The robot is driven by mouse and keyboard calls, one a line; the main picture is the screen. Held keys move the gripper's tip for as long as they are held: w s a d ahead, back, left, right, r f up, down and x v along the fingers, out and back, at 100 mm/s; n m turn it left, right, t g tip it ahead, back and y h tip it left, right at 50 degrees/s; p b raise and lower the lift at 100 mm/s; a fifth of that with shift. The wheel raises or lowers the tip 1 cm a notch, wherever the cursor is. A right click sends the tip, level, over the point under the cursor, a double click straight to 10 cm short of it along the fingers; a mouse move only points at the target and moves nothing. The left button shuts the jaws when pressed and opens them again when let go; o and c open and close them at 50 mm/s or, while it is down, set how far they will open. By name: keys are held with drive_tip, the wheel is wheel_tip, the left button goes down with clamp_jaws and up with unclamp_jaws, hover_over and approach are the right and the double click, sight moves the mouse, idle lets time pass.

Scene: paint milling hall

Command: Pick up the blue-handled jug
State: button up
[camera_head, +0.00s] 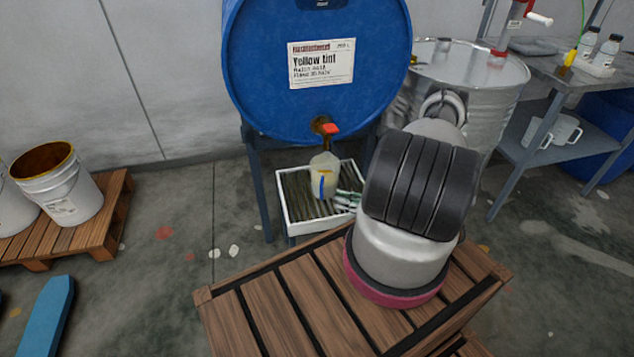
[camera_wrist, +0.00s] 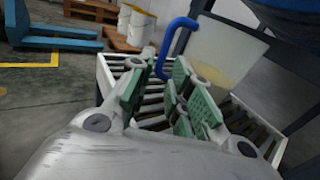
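The jug (camera_head: 325,178) is a translucent container with pale yellow contents. It stands upright on the slatted tray (camera_head: 290,228) below the drum's red-handled tap (camera_head: 328,129). Its blue handle (camera_head: 322,186) faces my body's side. In the wrist view the jug (camera_wrist: 222,52) is just beyond my gripper, with the blue handle (camera_wrist: 176,38) on its left. My gripper (camera_wrist: 164,76) is open, its green-padded fingers apart. The handle's lower end appears in or just beyond the gap; I cannot tell contact. In the head view my gripper (camera_head: 348,198) is right of the jug, partly hidden by my arm.
A blue drum (camera_head: 318,50) labelled Yellow tint overhangs the jug on a stand with legs (camera_head: 258,190). A wooden pallet-like surface (camera_head: 290,300) lies in front. A steel vat (camera_head: 490,85) stands right. White buckets (camera_head: 60,190) are left. Floor between is open.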

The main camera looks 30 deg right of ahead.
sight(321, 198)
drive_tip(key=shift+w+d+r+t, duration=0.1)
drive_tip(key=shift+w+r+t, duration=0.2)
drive_tip(key=shift+w+r, duration=0.05)
drive_tip(key=shift+w+a+r, duration=0.1)
drive_tip(key=shift+w+a, duration=0.15)
drive_tip(key=x, duration=0.6)
drive_tip(key=shift+w+a, duration=0.2)
drive_tip(key=shift+a, duration=0.15)
clamp_jaws()
